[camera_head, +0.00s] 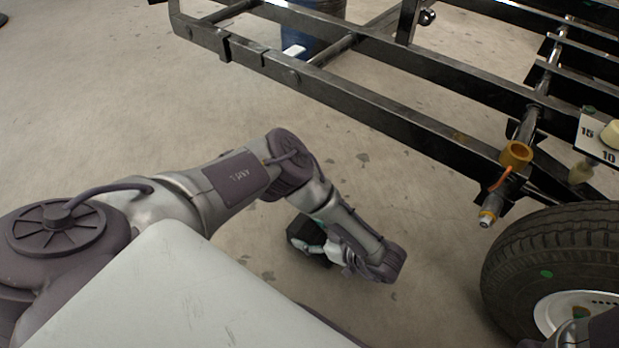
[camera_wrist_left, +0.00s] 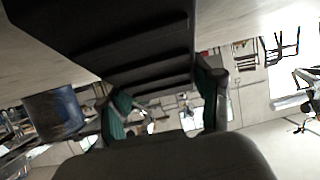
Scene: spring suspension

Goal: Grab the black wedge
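The black wedge (camera_head: 303,238) is a dark block low over the floor at centre in the head view, partly covered by my left gripper (camera_head: 318,235). In the left wrist view the black wedge (camera_wrist_left: 145,45) fills the top middle and shows stepped ridges. The green-padded fingers of my left gripper (camera_wrist_left: 163,100) stand on either side of its near end. The fingertips are partly hidden, so I cannot tell whether they press on it. My right gripper is not in view.
A black metal trailer frame (camera_head: 365,101) crosses the upper right. A tyre (camera_head: 515,262) stands at lower right, with an orange ring part (camera_head: 516,154) on the frame above it. A blue barrel (camera_head: 300,37) is behind the frame. The floor left of the wedge is clear.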

